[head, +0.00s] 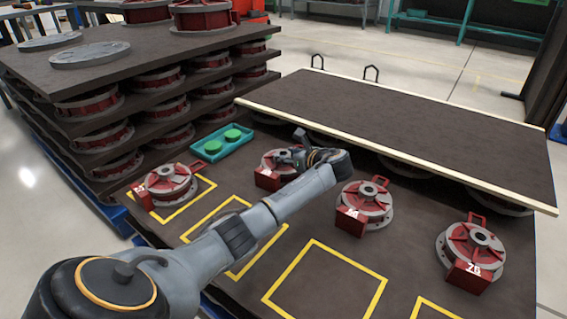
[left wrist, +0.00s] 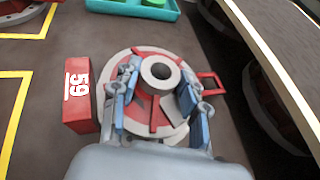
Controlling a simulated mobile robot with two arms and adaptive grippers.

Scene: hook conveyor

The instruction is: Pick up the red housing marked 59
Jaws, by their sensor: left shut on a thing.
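The red housing marked 59 (left wrist: 82,95) has a round grey-rimmed body with red spokes, a central hub and a red block with the white number. In the head view this housing (head: 266,179) sits on the dark table, partly hidden by my left arm. My left gripper (left wrist: 160,92) reaches down over it, with its blue-padded fingers on either side of the grey hub. The left gripper (head: 299,156) is shut on the housing, which appears to rest on the table. My right gripper is not in view.
Other red housings stand at left (head: 165,185), centre right (head: 365,206) and far right (head: 470,250). A teal tray (head: 235,150) with green discs lies behind. A raised dark shelf (head: 400,115) overhangs the back right. Stacked dark boards (head: 40,80) hold more housings. A yellow-outlined square (head: 325,281) is empty.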

